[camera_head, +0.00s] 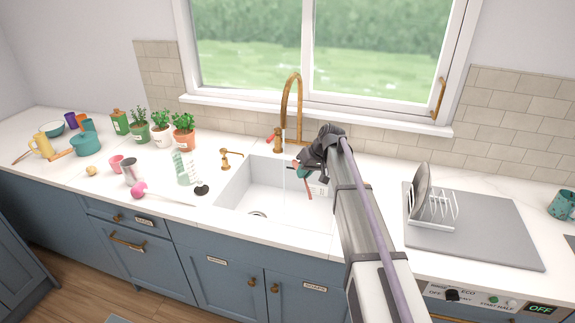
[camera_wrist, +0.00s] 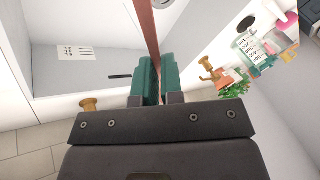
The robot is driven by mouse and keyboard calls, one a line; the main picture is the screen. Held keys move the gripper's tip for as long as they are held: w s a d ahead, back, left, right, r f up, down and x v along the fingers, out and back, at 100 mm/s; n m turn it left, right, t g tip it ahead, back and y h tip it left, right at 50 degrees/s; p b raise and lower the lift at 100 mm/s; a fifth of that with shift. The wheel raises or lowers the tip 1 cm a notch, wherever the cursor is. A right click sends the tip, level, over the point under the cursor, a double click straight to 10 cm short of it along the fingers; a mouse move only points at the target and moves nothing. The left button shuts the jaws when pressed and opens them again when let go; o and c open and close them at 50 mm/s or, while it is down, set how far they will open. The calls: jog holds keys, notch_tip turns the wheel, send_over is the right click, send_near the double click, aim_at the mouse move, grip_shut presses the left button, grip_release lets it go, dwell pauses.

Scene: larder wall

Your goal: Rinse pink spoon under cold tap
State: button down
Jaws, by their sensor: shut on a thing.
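My gripper (camera_head: 303,172) is over the right part of the white sink basin (camera_head: 235,190), with green fingertips (camera_wrist: 150,82) in the wrist view. It is shut on a thin, dull pink-red handle (camera_wrist: 152,35), which looks like the pink spoon; its far end is out of the wrist view. In the head view the spoon (camera_head: 309,191) hangs tilted below the fingers, inside the basin. The tall brass tap (camera_head: 291,82) arches behind the sink, with a red-orange part (camera_head: 275,138) at its left. I cannot tell whether water runs.
Left of the sink stand potted herbs (camera_head: 183,132), a clear measuring cup (camera_head: 185,168), a metal cup (camera_head: 130,171) and a pink-headed utensil (camera_head: 139,188). A small brass spout (camera_head: 232,158) stands at the sink's left rim. A dish rack (camera_head: 432,208) with a plate sits on a grey mat (camera_head: 485,245) at right.

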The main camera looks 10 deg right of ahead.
jog(key=s+d+r+p, duration=0.2)
jog(key=s+r+p, duration=0.2)
jog(key=shift+s+d, duration=0.15)
jog(key=shift+s, duration=0.1)
dwell(0.4)
